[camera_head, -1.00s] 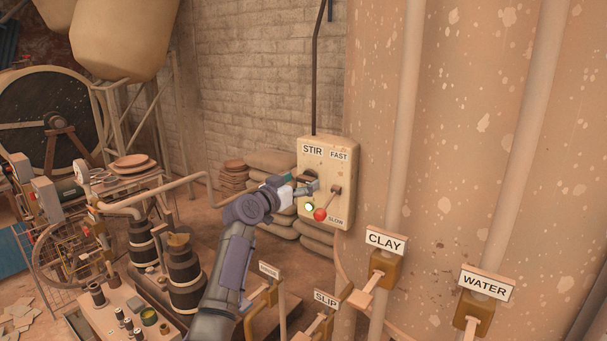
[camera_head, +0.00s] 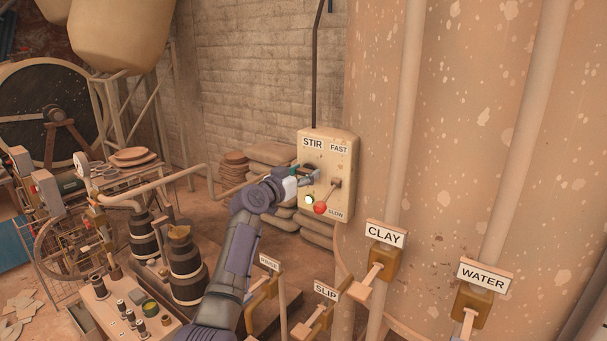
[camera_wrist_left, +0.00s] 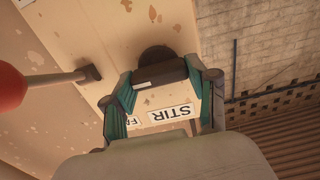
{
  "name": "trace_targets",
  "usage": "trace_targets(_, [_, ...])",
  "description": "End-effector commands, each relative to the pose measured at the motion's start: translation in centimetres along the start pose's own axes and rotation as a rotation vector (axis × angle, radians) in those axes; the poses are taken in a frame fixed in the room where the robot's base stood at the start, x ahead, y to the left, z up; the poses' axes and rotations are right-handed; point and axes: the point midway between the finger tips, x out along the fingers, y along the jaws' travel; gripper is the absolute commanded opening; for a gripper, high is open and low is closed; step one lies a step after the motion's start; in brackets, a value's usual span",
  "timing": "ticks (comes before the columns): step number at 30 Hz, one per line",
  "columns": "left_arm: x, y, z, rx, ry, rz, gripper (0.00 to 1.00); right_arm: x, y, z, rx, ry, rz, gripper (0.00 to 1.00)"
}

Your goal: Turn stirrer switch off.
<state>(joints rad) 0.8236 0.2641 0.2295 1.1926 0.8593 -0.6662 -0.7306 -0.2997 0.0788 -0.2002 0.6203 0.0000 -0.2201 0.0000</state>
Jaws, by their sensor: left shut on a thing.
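The stirrer control box (camera_head: 345,160) is a cream panel marked STIR and FAST/SLOW, on the wall side of the big tank. Its dark stir switch (camera_wrist_left: 158,74) sits between the fingers of my left gripper (camera_wrist_left: 160,90) in the left wrist view, and the gripper is shut on it. In the head view my left gripper (camera_head: 305,179) reaches the box from the left and partly hides the switch. A red-knobbed lever (camera_head: 320,208) is just right of and below the gripper. My right gripper is not in view.
CLAY (camera_head: 385,234) and WATER (camera_head: 483,279) valves stand at lower right, and a SLIP valve (camera_head: 326,290) lower centre. Stacked sacks (camera_head: 270,165) lie behind the box. The big tank (camera_head: 440,150) fills the right.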

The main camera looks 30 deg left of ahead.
Motion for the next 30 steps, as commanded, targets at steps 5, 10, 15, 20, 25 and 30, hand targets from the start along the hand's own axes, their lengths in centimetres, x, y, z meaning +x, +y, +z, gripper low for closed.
trace_targets(5, [0.0,-0.01,0.06,-0.03,-0.001,0.0,0.23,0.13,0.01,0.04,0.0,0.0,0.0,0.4])
trace_targets(10, [0.0,-0.05,0.08,-0.11,0.0,0.0,0.23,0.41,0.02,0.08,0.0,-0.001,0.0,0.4])
trace_targets(15, [0.0,-0.11,0.1,-0.241,0.0,0.0,0.23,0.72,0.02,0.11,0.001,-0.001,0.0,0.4])
trace_targets(20, [0.0,-0.17,0.07,-0.391,0.0,0.0,0.23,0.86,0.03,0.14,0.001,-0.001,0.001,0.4])
trace_targets(25, [0.0,-0.21,0.04,-0.554,0.0,0.0,0.23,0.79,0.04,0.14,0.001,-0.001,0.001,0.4])
trace_targets(30, [-0.01,-0.3,0.0,-0.715,0.0,-0.001,0.23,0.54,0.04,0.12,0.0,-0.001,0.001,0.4])
